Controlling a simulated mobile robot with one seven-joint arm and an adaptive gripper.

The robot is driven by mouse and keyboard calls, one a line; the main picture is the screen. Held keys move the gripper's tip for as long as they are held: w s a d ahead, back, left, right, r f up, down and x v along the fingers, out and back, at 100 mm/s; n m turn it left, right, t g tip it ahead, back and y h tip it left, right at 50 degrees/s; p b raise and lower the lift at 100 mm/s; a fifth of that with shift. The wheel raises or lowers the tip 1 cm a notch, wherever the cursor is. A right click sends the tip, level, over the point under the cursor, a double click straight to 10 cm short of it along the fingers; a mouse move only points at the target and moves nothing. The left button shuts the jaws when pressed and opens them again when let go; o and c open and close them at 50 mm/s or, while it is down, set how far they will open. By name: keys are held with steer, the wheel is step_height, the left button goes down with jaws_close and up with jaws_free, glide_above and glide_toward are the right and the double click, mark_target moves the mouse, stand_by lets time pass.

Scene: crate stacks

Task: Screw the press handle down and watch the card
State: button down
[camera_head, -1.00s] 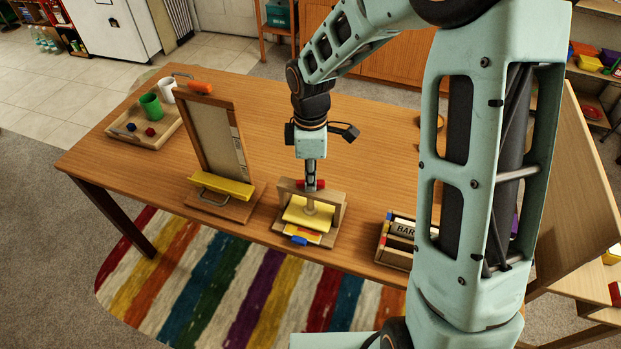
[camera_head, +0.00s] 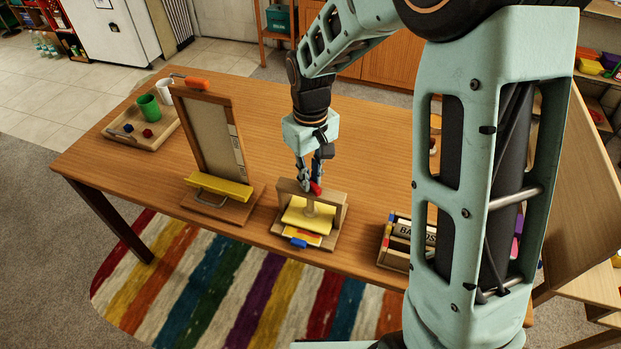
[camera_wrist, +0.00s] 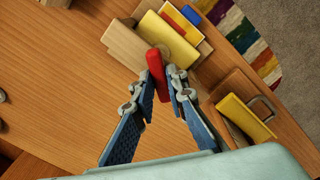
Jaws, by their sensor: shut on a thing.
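The small wooden press (camera_head: 288,187) stands near the front edge of the table; its frame also shows in the wrist view (camera_wrist: 124,46). Its red handle (camera_wrist: 156,74) sits on top, between my fingertips. My gripper (camera_head: 313,184) is above the press, pointing down, shut on the red handle. The yellow press plate (camera_head: 299,215) hangs on a pale screw post inside the frame. A card (camera_head: 303,237) with yellow and red on it lies under the plate, its front part sticking out beside a blue piece (camera_head: 298,243). The plate hides the rest of the card; I cannot tell whether they touch.
Left of the press stands an upright wooden frame (camera_head: 204,148) with a yellow ledge (camera_head: 220,185). A box (camera_head: 388,246) of blocks is close on the right. The table behind the press is clear.

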mark_target(311, 181)
steer(key=m+b, duration=0.1)
steer(key=m, duration=1.1)
steer(key=shift+m, duration=0.3)
stand_by(0.4)
steer(key=c, duration=1.9)
jaws_free()
steer(key=shift+c, duration=0.2)
steer(key=shift+r, duration=0.15)
step_height(311, 181, up, 12)
